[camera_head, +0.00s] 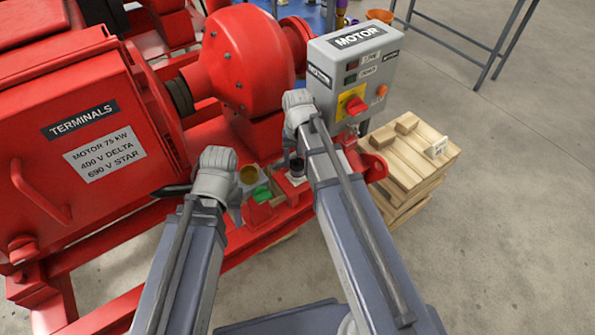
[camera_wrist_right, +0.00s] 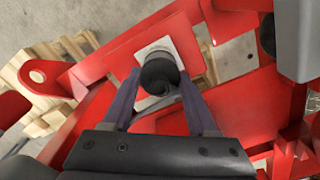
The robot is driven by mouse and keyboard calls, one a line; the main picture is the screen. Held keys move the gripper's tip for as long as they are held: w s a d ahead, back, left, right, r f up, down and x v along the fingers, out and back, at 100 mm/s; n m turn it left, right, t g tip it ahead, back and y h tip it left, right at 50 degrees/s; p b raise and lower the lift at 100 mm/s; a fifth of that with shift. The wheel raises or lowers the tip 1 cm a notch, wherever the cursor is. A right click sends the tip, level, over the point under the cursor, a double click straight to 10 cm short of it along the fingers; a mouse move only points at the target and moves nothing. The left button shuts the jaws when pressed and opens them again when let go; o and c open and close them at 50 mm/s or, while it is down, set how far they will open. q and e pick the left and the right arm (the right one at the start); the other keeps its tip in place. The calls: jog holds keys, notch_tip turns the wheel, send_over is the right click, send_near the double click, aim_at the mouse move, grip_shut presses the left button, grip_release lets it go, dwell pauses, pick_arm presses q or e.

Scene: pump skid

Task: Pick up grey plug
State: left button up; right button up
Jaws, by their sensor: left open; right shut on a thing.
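The dark grey plug (camera_wrist_right: 160,72) stands between the two fingers of my right gripper (camera_wrist_right: 160,88) in the right wrist view. The gripper is shut on it. Behind the plug is a white square plate (camera_wrist_right: 181,47) on a red frame; I cannot tell whether the plug still touches it. In the head view the plug (camera_head: 296,164) shows as a small dark piece below my right wrist, over the red skid. My left gripper (camera_head: 237,212) is open, low beside the skid's edge, and partly hidden by its own wrist.
A yellow round piece (camera_head: 249,174) and a green piece (camera_head: 262,194) lie between my two arms. The grey motor control box (camera_head: 352,65) stands behind my right gripper. A wooden pallet stack (camera_head: 405,160) is to the right. The red terminal housing (camera_head: 85,130) fills the left.

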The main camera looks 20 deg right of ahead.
grip_shut()
jog(key=shift+r, duration=0.15)
notch_tip(320, 180, up, 10)
jog(key=p, duration=1)
